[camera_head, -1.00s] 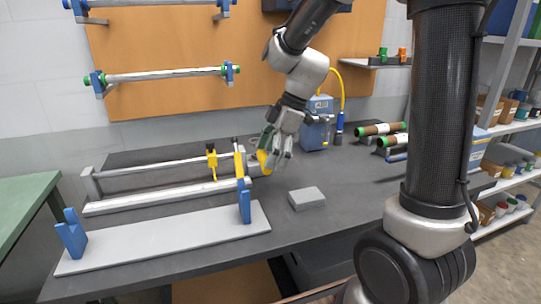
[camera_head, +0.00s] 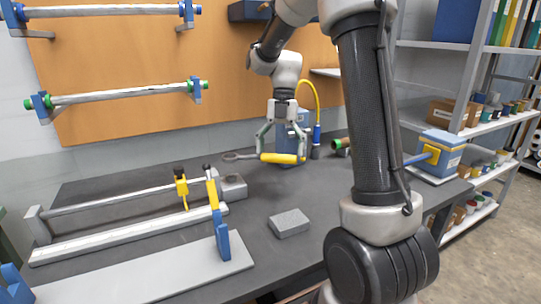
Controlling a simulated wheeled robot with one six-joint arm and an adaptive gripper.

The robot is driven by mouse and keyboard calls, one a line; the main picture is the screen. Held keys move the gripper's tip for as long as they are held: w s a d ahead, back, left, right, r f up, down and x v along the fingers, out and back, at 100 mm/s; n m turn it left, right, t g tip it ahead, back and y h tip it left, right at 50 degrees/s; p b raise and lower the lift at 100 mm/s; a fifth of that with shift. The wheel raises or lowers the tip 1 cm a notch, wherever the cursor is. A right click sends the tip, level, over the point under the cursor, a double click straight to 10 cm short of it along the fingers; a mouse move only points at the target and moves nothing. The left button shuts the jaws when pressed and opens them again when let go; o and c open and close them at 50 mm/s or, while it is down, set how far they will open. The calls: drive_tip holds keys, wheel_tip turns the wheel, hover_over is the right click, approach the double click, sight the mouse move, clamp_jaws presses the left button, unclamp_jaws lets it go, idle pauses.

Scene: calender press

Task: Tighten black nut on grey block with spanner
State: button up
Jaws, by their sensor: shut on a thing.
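The spanner (camera_head: 283,158) has a yellow handle and a dark grey ring-shaped head (camera_head: 231,156) pointing left. My gripper (camera_head: 281,155) points down and is shut on the yellow handle, holding the spanner roughly level above the bench. A grey block (camera_head: 233,189) stands at the right end of the rail fixture, below the spanner head and apart from it in the picture. A small dark spot shows on its top; I cannot tell if it is the black nut. Another low grey block (camera_head: 289,223) lies loose nearer the front edge, with no nut visible.
The rail fixture (camera_head: 130,235) with yellow clamps (camera_head: 181,187) and blue uprights fills the left of the bench (camera_head: 262,255). A blue box (camera_head: 291,137) with a yellow hose stands behind my gripper. Bench between the blocks is clear. Shelves (camera_head: 465,125) stand at right.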

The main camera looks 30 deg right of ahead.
drive_tip(key=shift+s+a+f, duration=0.1)
drive_tip(key=shift+f, duration=3.2)
drive_tip(key=shift+s+a+m+t+y, duration=0.2)
drive_tip(key=shift+s+a+m, duration=0.45)
drive_tip(key=shift+s, duration=0.2)
drive_tip(key=shift+s+a+m+t+y, duration=0.2)
drive_tip(key=shift+s+a+m, duration=0.3)
drive_tip(key=shift+s+m, duration=0.3)
drive_tip(key=shift+s+a+m+t+y, duration=0.15)
drive_tip(key=shift+s+a+m+t, duration=0.15)
drive_tip(key=shift+s+a+m, duration=0.45)
drive_tip(key=shift+s+a+m+t+y, duration=0.15)
drive_tip(key=shift+s+a+m+t, duration=0.25)
drive_tip(key=shift+a+m, duration=0.5)
drive_tip(key=shift+s+a+m+t, duration=0.2)
drive_tip(key=shift+s+a+m, duration=0.2)
drive_tip(key=shift+a+m, duration=0.35)
drive_tip(key=shift+s+a+m+t, duration=0.2)
drive_tip(key=shift+s+a+m, duration=0.3)
drive_tip(key=shift+a, duration=0.3)
drive_tip(key=shift+s+a+m+t, duration=0.15)
drive_tip(key=shift+a+m+t, duration=0.45)
drive_tip(key=shift+a+m, duration=1.1)
drive_tip(key=shift+d+n, duration=0.75)
drive_tip(key=shift+g, duration=0.3)
